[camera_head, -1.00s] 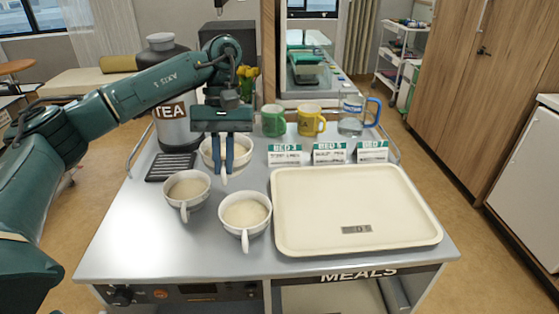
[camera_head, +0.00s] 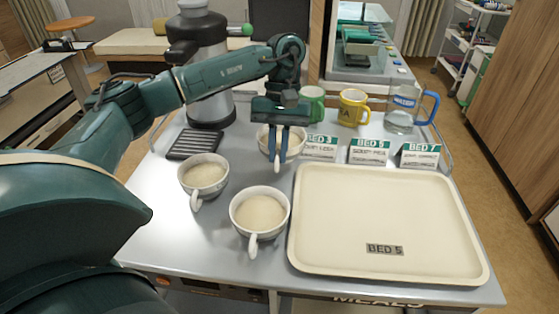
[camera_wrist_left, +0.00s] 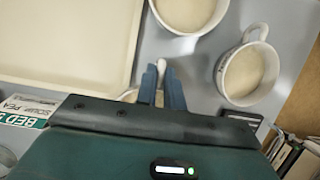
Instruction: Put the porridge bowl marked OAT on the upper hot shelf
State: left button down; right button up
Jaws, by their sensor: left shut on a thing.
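My left gripper (camera_head: 278,158) is shut on the handle of the farthest white bowl (camera_head: 265,138), at the back of the cart top. In the left wrist view the handle (camera_wrist_left: 161,68) shows between the fingers (camera_wrist_left: 160,85), and most of that bowl is hidden behind the gripper. I cannot tell whether it touches the cart top. Two more white handled bowls of porridge stand nearer, one at left (camera_head: 203,176) and one in front (camera_head: 259,212). No OAT mark is readable on any bowl. The hot shelf is not clearly visible. My right gripper is not in view.
A cream BED 5 tray (camera_head: 385,249) fills the right of the cart top (camera_head: 160,230). Bed cards (camera_head: 369,151), a green mug (camera_head: 312,103), a yellow mug (camera_head: 354,107) and a water jug (camera_head: 403,110) stand behind it. A tea urn (camera_head: 209,100) and dark grille (camera_head: 195,144) are at back left.

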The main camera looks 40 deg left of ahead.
pick_arm(q)
jog(key=shift+f, duration=1.9)
jog(key=c, duration=1.5)
grip_release()
jog(key=shift+r, duration=0.1)
